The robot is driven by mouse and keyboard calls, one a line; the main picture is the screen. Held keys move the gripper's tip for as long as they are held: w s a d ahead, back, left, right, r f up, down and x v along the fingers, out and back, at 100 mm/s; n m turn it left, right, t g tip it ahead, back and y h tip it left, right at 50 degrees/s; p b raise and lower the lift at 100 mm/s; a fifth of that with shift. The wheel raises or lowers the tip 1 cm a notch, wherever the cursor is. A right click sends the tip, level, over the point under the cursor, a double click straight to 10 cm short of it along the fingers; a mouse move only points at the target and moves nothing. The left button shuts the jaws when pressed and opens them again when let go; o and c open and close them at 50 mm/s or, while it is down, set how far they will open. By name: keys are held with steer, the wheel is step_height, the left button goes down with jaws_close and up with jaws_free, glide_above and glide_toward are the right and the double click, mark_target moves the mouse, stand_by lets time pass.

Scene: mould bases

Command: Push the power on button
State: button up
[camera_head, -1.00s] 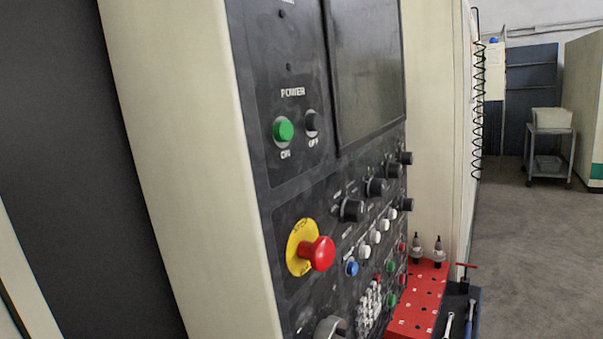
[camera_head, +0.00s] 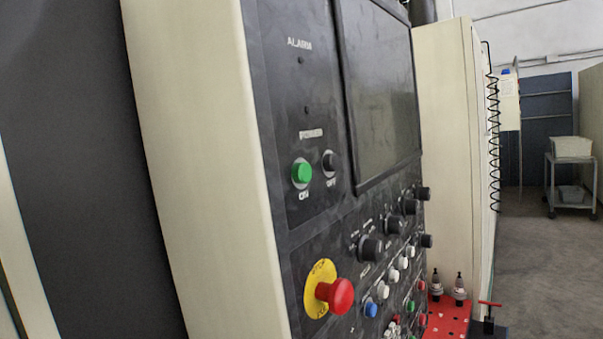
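The green power ON button (camera_head: 301,173) sits on the dark control panel (camera_head: 325,232), under the word POWER and above the label ON. The black OFF button (camera_head: 330,162) is just to its right. The panel is seen at a steep angle from its left side. My gripper is not in view, so its distance from the button and its state do not show.
A red emergency stop (camera_head: 337,295) on a yellow disc sticks out below the power buttons. Black knobs (camera_head: 371,248) and a screen (camera_head: 380,90) are to the right. A red tool rack (camera_head: 447,318) stands beyond. Open floor and a cart (camera_head: 571,175) lie at far right.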

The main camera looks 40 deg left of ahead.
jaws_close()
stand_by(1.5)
